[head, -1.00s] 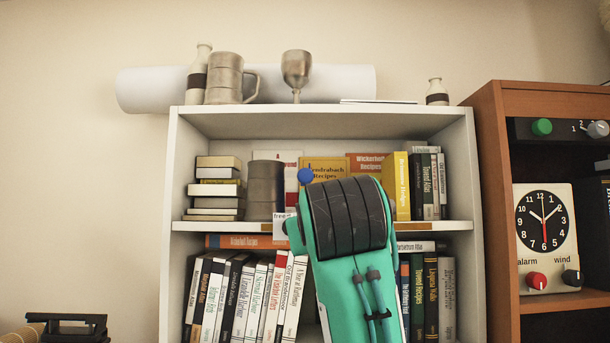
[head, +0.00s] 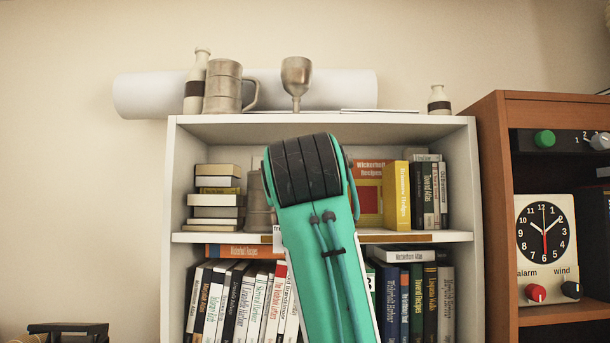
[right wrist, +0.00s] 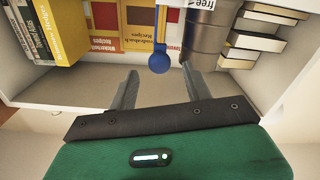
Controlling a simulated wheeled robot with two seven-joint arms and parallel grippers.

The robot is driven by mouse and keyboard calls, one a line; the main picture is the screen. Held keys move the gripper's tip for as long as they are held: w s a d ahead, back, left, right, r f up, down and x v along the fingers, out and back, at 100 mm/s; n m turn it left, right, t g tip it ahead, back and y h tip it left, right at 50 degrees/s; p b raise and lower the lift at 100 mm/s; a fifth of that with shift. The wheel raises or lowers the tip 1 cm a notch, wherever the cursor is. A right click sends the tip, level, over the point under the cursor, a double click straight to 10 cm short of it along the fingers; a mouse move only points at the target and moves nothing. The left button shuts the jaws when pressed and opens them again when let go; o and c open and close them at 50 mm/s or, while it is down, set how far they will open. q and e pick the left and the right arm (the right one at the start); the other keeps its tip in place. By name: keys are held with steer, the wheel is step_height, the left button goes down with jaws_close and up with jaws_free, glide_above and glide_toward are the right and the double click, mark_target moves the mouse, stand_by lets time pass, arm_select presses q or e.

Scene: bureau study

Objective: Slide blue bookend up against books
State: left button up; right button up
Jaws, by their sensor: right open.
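A blue ball on a thin blue post (right wrist: 159,62), which looks like part of the blue bookend, shows in the right wrist view. It stands between the grey mug and the books. My right gripper (right wrist: 160,70) is open, with one finger on either side of the ball in the picture; I cannot tell whether they touch it. In the head view my right arm hides the bookend and the gripper. Upright books with a yellow one (head: 397,195) at their left end fill the right of the upper shelf; the yellow book also shows in the wrist view (right wrist: 57,28).
The wrist view is upside down. A book stack (head: 215,198) stands at the shelf's left, beside the grey mug (right wrist: 207,35). Front-facing recipe books (head: 369,192) lean behind. The white bookcase (head: 460,150) has a top board close above the shelf. A brown cabinet (head: 495,200) stands right.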

arm_select(q)
steer(key=shift+r+p, duration=0.6)
steer(key=shift+r, duration=0.3)
arm_select(e)
steer(key=shift+w, duration=2)
